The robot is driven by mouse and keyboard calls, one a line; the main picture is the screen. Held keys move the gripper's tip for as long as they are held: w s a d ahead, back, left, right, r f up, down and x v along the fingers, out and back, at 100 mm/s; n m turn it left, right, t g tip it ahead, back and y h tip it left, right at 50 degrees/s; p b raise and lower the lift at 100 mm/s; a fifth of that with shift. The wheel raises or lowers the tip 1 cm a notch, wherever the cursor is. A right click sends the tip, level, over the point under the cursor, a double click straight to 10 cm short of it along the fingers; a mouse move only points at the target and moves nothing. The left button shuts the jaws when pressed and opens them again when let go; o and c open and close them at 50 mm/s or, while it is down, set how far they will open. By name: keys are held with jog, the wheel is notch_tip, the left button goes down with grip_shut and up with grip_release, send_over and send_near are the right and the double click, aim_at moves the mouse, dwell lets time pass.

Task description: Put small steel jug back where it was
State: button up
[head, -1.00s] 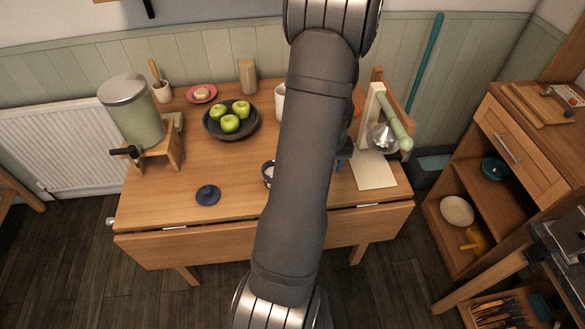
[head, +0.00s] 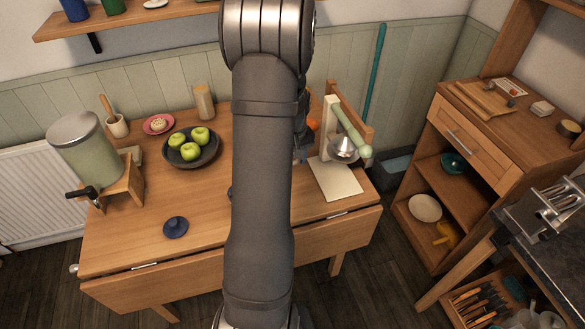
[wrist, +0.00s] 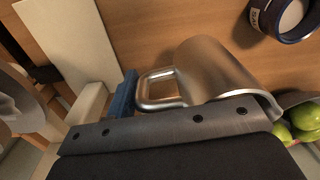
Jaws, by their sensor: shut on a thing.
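The small steel jug (wrist: 218,72) shows in the wrist view, with its square loop handle (wrist: 143,91) toward my gripper. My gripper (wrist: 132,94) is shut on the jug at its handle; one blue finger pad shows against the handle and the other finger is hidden. The jug is over the wooden table; whether its base touches the wood cannot be told. In the head view my own arm covers the jug and most of my gripper.
A cream stand with a metal cone (head: 343,149) is close right of my arm. A blue-rimmed jar (wrist: 283,18) is near the jug.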

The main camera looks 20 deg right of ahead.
jog(key=shift+f, duration=3.25)
jog(key=shift+f, duration=0.65)
jog(key=o, duration=1.4)
jog(key=shift+o, duration=0.2)
jog(key=r, duration=1.7)
jog(key=shift+d+r, duration=0.2)
jog(key=shift+r, duration=0.05)
